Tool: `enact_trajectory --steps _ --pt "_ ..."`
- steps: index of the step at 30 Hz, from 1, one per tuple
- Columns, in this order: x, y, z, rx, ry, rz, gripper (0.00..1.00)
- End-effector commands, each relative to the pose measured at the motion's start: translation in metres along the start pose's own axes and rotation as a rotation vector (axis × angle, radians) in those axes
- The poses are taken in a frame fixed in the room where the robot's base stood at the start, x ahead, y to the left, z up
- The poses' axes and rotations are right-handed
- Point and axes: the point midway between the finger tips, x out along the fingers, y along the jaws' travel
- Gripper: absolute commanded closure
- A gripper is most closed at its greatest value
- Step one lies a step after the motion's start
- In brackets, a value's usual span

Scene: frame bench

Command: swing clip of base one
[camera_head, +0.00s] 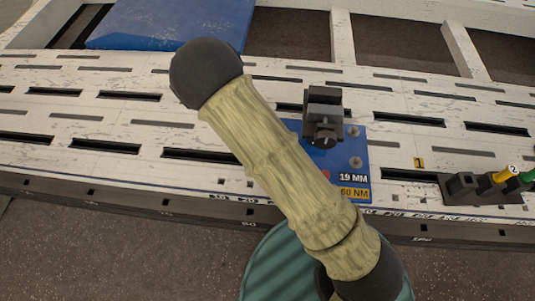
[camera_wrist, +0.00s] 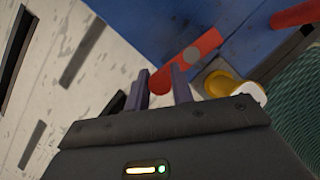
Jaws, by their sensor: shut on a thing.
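In the wrist view my gripper (camera_wrist: 160,92) has its two dark fingers around the near end of a red bar-shaped clip (camera_wrist: 190,58), which carries a grey round spot. The clip slants up to the right over a blue surface (camera_wrist: 150,25). A second red bar (camera_wrist: 295,15) shows at the upper right. In the head view my arm hides the gripper and the clip. A blue plate (camera_head: 358,178) marked 19 MM and 60 NM carries a dark block (camera_head: 322,115). I cannot tell which base the clip belongs to.
The white slotted bench (camera_head: 100,75) runs across the head view, with a blue panel (camera_head: 150,25) at the back left. A dark holder (camera_head: 465,188) with yellow and green pegs stands at right, near a yellow label 1 (camera_head: 419,162). A yellow-and-white round part (camera_wrist: 228,85) sits close right of the fingers.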

Motion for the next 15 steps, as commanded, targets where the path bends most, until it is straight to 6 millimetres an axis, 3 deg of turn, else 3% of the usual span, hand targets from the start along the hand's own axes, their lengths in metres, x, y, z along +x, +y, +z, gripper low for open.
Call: enact_trajectory --steps 10,11,13,15 --pt "-0.0005 0.0002 -0.0001 -0.004 0.000 0.001 0.99" --pt "-0.0004 0.0002 -0.0001 -0.004 0.000 0.001 0.71" --pt "-0.0004 0.0001 -0.0001 -0.004 0.000 0.001 0.57" --pt "-0.0003 0.0001 -0.0001 -0.003 0.000 0.001 0.55"
